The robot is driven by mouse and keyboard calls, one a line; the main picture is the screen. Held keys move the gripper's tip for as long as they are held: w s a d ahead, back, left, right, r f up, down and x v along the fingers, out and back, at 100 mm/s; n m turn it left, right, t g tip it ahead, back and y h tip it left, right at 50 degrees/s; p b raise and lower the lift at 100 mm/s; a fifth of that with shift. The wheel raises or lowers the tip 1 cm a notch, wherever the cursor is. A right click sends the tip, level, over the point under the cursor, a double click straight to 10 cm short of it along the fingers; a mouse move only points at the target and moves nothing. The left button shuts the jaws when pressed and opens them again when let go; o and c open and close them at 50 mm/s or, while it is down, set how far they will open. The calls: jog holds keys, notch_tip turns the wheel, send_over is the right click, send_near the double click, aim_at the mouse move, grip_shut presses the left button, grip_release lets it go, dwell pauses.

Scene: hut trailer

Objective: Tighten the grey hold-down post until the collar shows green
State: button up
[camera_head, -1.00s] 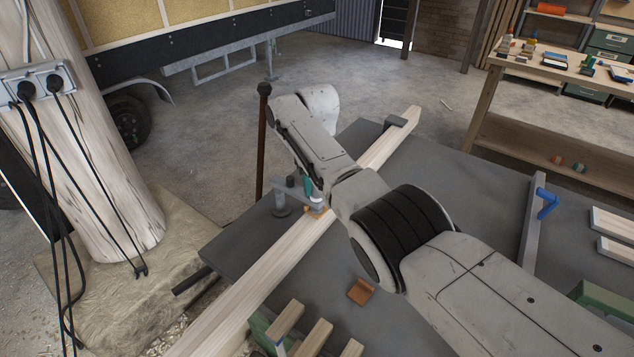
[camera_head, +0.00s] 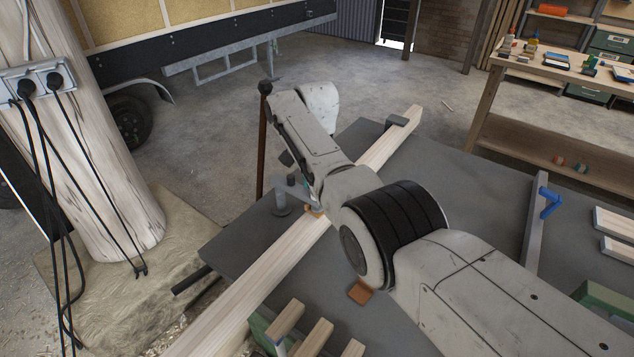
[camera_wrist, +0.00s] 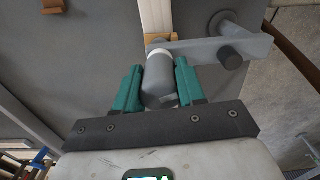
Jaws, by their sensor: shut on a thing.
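In the wrist view, the two teal fingers of my gripper (camera_wrist: 158,70) are closed on either side of the grey hold-down post (camera_wrist: 160,88), a short cylinder. The collar (camera_wrist: 158,49) at its far end shows as a pale whitish band; no green shows on the visible side. A grey arm (camera_wrist: 205,46) runs from the post to a second upright with a dark knob (camera_wrist: 230,57). In the head view, my arm hides most of the post and gripper; the hold-down's other upright (camera_head: 282,202) shows beside the long timber (camera_head: 270,262).
The timber lies across the dark grey bench (camera_head: 233,245), with an orange-brown pad (camera_head: 315,212) near the hold-down. A brown block (camera_head: 360,292) and several short wood pieces (camera_head: 286,317) are nearby. A blue-handled clamp (camera_head: 549,203) stands at right. A post with cables (camera_head: 95,150) is at left.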

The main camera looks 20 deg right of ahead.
jog(key=shift+m, duration=0.6)
jog(key=o, duration=1.1)
jog(key=shift+c, duration=0.2)
jog(key=shift+r, duration=0.15)
notch_tip(320, 180, up, 10)
jog(key=shift+r+b, duration=0.25)
jog(key=shift+b, duration=0.25)
